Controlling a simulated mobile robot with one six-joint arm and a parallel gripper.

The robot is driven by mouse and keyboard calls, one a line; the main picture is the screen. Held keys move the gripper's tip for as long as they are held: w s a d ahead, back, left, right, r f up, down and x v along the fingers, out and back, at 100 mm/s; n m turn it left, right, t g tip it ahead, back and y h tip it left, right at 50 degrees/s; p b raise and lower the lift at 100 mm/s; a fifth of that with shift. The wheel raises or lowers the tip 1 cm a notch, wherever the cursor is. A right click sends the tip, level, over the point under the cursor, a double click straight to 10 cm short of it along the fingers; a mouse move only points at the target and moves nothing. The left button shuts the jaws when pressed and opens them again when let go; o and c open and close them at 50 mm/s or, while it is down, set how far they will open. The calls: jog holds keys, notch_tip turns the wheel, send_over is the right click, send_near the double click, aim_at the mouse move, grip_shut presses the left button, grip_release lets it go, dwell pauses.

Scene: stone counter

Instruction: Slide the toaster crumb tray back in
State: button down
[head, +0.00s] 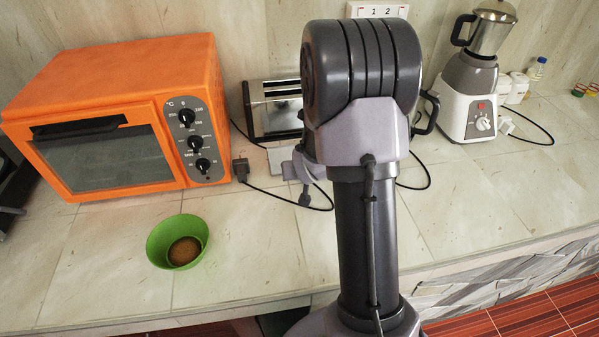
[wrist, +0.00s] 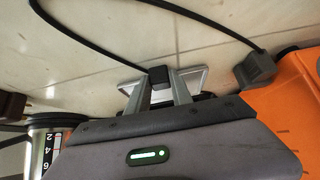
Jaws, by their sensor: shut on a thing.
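The toaster (head: 275,108) is silver with dark ends and stands against the back wall, partly hidden by my arm. Its numbered dial side (wrist: 48,150) shows at the lower left of the wrist view. The crumb tray (wrist: 194,79) is a flat, light metal plate low over the counter in the wrist view. A pale part of it (head: 277,158) shows in front of the toaster in the head view. My gripper (wrist: 161,80) is shut on the tray, with a black block between the fingertips. My gripper's body hides the tray's far part, so its fit with the toaster cannot be told.
An orange toaster oven (head: 115,120) stands left of the toaster. A black plug (head: 241,169) and its cable lie on the counter between them. A green bowl (head: 160,248) with brown contents sits in front of the oven. A blender (head: 474,90) stands right. The front counter is mostly clear.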

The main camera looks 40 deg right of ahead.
jog(key=shift+f, duration=0.3)
jog(key=c, duration=1.1)
grip_release()
jog(key=shift+o, duration=0.2)
jog(key=shift+r, duration=0.1)
